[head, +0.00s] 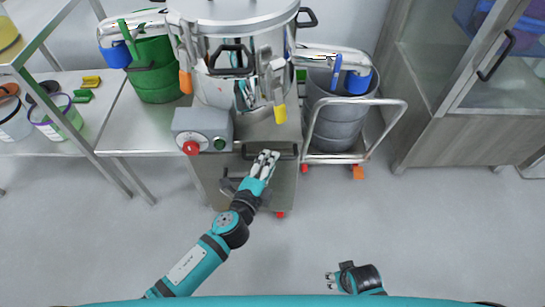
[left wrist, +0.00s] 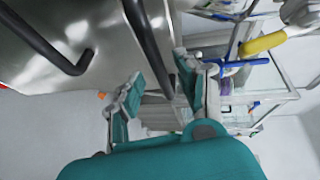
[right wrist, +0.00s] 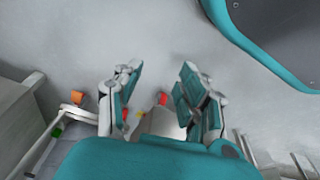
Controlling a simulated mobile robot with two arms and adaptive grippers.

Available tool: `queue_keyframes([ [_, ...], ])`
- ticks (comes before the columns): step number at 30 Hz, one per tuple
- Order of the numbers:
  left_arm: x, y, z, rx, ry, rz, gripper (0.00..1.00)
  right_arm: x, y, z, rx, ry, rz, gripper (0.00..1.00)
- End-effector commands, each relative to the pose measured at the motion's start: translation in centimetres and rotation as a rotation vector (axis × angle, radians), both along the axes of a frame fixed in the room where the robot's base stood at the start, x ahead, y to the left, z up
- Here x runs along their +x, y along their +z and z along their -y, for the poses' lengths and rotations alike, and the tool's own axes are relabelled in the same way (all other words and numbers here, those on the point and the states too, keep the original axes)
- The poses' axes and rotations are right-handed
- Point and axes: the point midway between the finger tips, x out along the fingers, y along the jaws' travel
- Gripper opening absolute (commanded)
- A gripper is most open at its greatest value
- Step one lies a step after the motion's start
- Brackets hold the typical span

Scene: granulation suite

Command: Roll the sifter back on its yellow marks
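The sifter (head: 230,65) is a steel drum with side spouts, on a steel base with a grey control box (head: 203,130) and red casters. A black handle (head: 269,151) crosses its front. My left gripper (head: 265,161) is at the front of the base, by this handle. In the left wrist view its fingers (left wrist: 160,88) are spread, with a dark bar (left wrist: 152,55) running between them; I cannot tell whether they touch it. My right gripper (head: 331,281) hangs over bare floor, open and empty in the right wrist view (right wrist: 156,90).
A grey bin (head: 337,125) stands on a wheeled cart (head: 355,158) right of the sifter. A green bin (head: 152,75) stands on a steel table (head: 140,130) at the left. A cabinet (head: 455,130) stands at the right. The front floor is clear.

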Motion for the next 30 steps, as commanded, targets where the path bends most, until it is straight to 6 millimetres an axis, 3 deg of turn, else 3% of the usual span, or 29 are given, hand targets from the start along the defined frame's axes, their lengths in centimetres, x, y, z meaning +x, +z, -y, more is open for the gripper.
queue_keyframes([
  [6, 2.3, -0.5, 1.0, 0.0, 0.0, 0.001, 0.37, 0.6, 1.0, -0.1, 0.001, -0.001, 0.01, 0.4],
  [17, 2.7, -0.6, 1.1, -0.001, 0.0, 0.0, 0.37, 0.7, 1.4, -0.1, 0.001, -0.002, 0.011, 0.4],
  [25, 2.6, -0.6, 1.1, -0.001, 0.0, 0.0, 0.02, 0.4, 1.2, 0.0, 0.0, -0.002, 0.005, 0.4],
  [30, 2.6, -0.6, 1.1, 0.0, 0.0, -0.001, 0.0, 0.4, 1.3, 0.0, 0.0, -0.002, 0.007, 0.4],
])
